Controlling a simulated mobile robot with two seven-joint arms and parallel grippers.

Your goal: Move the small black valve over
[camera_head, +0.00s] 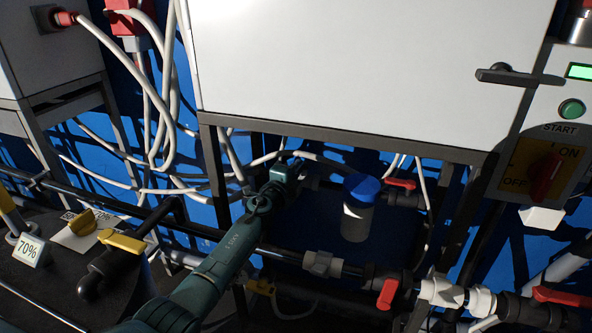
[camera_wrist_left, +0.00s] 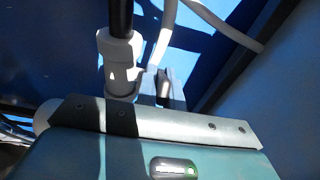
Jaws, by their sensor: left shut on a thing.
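My left arm reaches up from the bottom of the head view, and its left gripper (camera_head: 295,168) is at the pipework under the white cabinet. The gripper is shut on a small dark part there, which I take to be the small black valve (camera_wrist_left: 163,88). In the left wrist view it shows as a narrow dark piece just beyond the teal gripper body, beside a grey pipe fitting (camera_wrist_left: 121,65). The jaws and the wrist hide most of the valve, so its exact angle cannot be told. My right gripper is not in view.
A blue-capped clear container (camera_head: 358,222) hangs just right of the gripper. Red-handled valves (camera_head: 387,293) sit on the pipes at right. The white cabinet (camera_head: 370,70) and its dark frame (camera_head: 350,139) are above. Yellow-handled valves (camera_head: 122,242) and loose white cables (camera_head: 160,110) are at left.

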